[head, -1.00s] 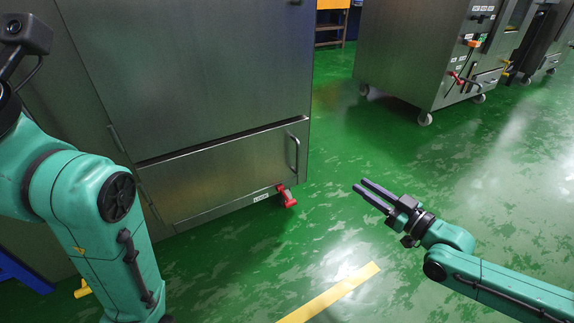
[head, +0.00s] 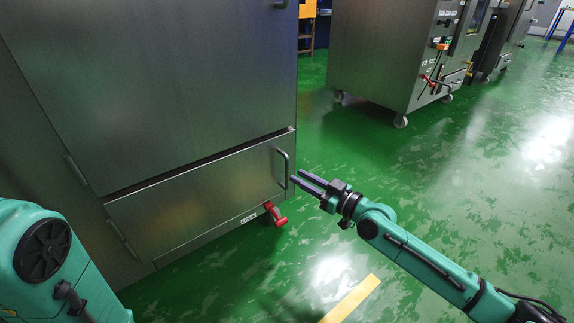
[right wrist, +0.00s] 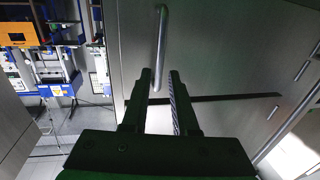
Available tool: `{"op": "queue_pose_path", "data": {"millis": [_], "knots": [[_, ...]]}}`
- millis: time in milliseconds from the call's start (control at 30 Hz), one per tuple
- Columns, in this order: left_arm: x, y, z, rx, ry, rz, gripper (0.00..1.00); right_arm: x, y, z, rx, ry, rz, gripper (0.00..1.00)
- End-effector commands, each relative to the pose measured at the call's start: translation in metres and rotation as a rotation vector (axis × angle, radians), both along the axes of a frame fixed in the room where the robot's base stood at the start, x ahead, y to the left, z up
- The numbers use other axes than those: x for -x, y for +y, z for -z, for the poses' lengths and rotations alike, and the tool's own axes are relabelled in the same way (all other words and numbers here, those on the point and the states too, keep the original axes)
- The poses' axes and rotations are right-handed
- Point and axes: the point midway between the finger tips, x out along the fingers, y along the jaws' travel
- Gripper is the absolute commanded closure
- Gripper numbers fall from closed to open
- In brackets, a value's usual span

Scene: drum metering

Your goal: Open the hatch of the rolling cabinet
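The rolling cabinet (head: 150,80) is a large brushed-steel unit at the left of the head view. Its lower hatch (head: 195,205) looks closed, with hinges at its left edge and an upright bar handle (head: 286,168) at its right edge. My right gripper (head: 307,180) is just right of the handle, fingers pointing at it. In the right wrist view the fingers (right wrist: 160,75) are open, and the lower end of the handle (right wrist: 161,40) shows in the gap between them. I cannot tell whether they touch it. My left gripper is out of view.
A red lever (head: 275,214) sticks out below the hatch, near its right corner. More steel cabinets (head: 385,60) on casters stand at the back right. Open green floor (head: 450,180) with a yellow stripe (head: 350,300) lies in front.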

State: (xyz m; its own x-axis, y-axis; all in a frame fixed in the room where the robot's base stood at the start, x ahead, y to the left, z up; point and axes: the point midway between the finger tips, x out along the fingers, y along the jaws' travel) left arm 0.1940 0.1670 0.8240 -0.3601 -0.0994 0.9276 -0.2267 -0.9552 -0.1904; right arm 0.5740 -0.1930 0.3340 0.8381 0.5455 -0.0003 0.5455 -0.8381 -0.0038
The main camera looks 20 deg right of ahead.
Motion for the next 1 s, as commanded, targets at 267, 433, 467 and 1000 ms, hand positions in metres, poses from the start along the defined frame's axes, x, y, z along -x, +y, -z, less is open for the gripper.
{"op": "queue_pose_path", "data": {"millis": [267,433,467,1000], "knots": [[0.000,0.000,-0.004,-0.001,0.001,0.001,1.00,-0.045,0.028,0.000,-0.001,-0.003,0.002,0.73],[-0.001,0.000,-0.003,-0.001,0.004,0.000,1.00,-0.049,0.031,0.000,0.002,-0.001,0.001,0.73],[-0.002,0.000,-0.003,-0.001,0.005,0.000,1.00,-0.049,0.031,0.000,0.002,-0.001,0.001,0.73],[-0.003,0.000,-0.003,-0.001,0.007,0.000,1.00,-0.048,0.030,0.000,0.001,-0.001,0.002,1.00]]}}
